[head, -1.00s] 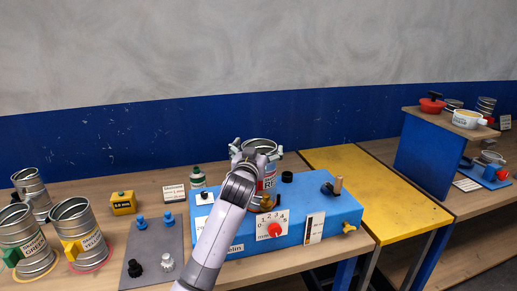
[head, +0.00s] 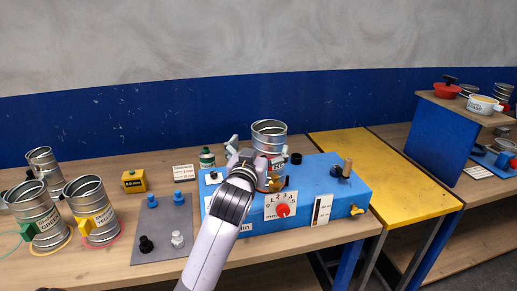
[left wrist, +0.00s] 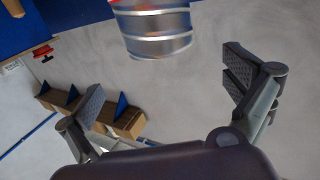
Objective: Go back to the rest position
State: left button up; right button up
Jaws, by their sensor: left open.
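My left gripper (head: 250,152) is open in the head view, in front of a metal duct piece (head: 269,132) that stands on the blue machine (head: 330,178). In the left wrist view the two fingers (left wrist: 165,105) are spread wide with nothing between them. The ribbed metal duct (left wrist: 157,32) with a red edge shows beyond them at the top, apart from the fingers. In the head view my gripper and forearm hide the lower part of the duct and part of the machine. My right gripper is in neither view.
Metal ducts labelled green (head: 40,215) and yellow (head: 92,208) stand at left. A grey plate (head: 160,228) with several knobs lies beside the machine. A yellow table (head: 385,170) and a shelf with pots (head: 447,90) are at right. A blue-painted wall runs behind.

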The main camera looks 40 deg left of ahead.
pick_arm(q)
jog(key=shift+s+d, duration=0.2)
jog(key=shift+s, duration=0.4)
